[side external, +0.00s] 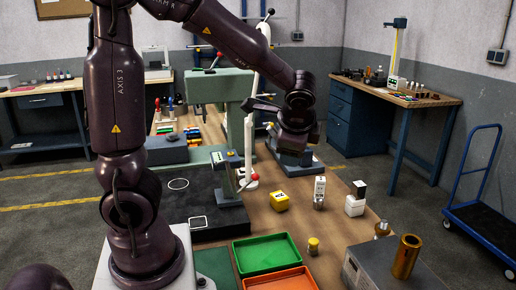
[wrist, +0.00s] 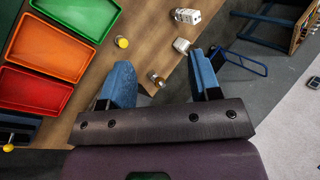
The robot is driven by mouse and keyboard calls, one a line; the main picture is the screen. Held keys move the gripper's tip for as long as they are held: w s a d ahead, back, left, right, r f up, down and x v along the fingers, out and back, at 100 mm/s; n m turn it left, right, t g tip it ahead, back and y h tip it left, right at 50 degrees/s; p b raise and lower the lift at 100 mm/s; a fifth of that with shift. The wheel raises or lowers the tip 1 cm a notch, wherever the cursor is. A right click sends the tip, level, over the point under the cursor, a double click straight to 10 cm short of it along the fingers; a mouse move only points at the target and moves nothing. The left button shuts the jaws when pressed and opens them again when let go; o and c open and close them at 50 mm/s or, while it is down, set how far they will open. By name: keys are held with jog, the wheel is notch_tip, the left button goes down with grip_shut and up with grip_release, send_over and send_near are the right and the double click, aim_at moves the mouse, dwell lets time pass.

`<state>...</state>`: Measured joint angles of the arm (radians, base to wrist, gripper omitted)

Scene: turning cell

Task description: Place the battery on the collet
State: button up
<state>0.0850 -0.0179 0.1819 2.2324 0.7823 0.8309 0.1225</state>
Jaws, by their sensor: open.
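I cannot tell for certain which piece is the battery. A small yellow-topped cylinder (side external: 313,245) stands beside the green tray, also in the wrist view (wrist: 121,41). A yellow block with dark marks (side external: 279,201) sits farther back. The collet is also uncertain. A hollow brass cylinder (side external: 406,257) stands on a grey box at the front right, and a small silver piece (side external: 381,229) is just behind it.
A white marked box (side external: 319,187) and a white block with a black top (side external: 356,198) stand on the wooden table. The green tray (side external: 236,262) and orange tray (side external: 243,285) lie at the front; a red tray (wrist: 8,105) shows beside them. The grey box (side external: 365,268) occupies the front-right corner.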

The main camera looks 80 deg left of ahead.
jog(key=s+d+r+n+t+h, duration=0.3)
jog(key=s+d+r+n+h, duration=0.3)
jog(key=s+d, duration=0.5)
jog(key=shift+d, duration=0.45)
